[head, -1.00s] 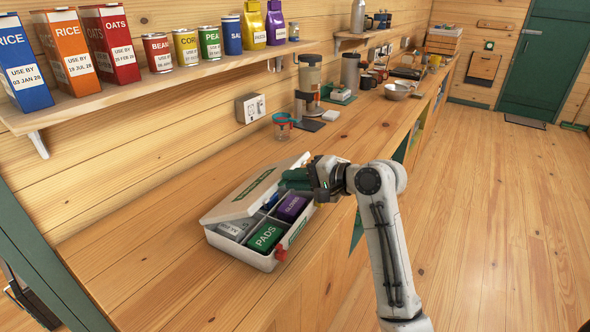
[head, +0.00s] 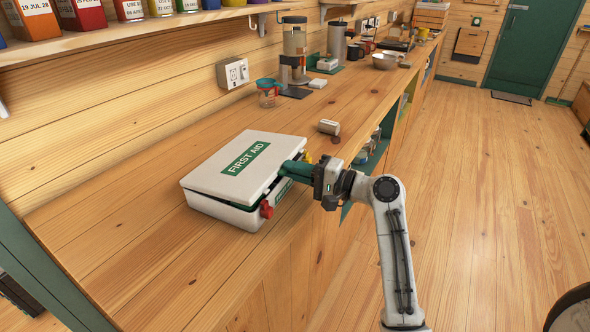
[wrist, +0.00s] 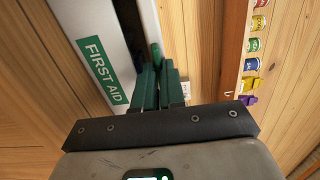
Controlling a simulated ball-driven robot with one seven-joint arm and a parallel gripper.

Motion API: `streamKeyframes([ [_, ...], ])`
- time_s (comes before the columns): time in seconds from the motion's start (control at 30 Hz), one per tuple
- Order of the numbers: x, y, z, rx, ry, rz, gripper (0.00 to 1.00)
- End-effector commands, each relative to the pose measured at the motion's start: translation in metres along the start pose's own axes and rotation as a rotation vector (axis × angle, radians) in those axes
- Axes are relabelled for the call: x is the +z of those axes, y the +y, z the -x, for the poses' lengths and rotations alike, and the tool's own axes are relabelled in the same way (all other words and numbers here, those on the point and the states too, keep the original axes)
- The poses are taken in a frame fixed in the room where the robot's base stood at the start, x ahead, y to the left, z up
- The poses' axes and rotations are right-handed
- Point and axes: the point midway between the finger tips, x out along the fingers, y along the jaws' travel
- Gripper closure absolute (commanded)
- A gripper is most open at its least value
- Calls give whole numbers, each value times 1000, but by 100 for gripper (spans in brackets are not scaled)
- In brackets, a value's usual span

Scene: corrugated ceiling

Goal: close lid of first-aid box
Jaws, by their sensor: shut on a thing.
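The first-aid box (head: 222,213) is white and stands on the wooden counter. Its lid (head: 212,168), with a green FIRST AID label, is lowered almost flat, with a narrow dark gap along the front edge. The lid also fills the left of the wrist view (wrist: 77,25). A red latch (head: 266,209) shows at the front corner. My gripper (head: 290,168) is at the lid's front right edge. In the wrist view its green fingers (wrist: 156,75) are closed on a small rounded green piece at that edge, apparently part of the lid.
A small pale cylinder (head: 329,127) lies on the counter behind my gripper.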

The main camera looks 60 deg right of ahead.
Motion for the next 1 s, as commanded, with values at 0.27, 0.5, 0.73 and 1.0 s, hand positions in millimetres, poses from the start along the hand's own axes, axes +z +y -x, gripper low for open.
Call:
streamKeyframes([
  [0.27,1,-1,-1,-2,-2,0,100],
  [0.5,1,-1,-1,-1,-3,0,70],
  [0.73,1,-1,-1,-1,-3,0,63],
  [1.0,0,0,15,-1,0,-1,63],
])
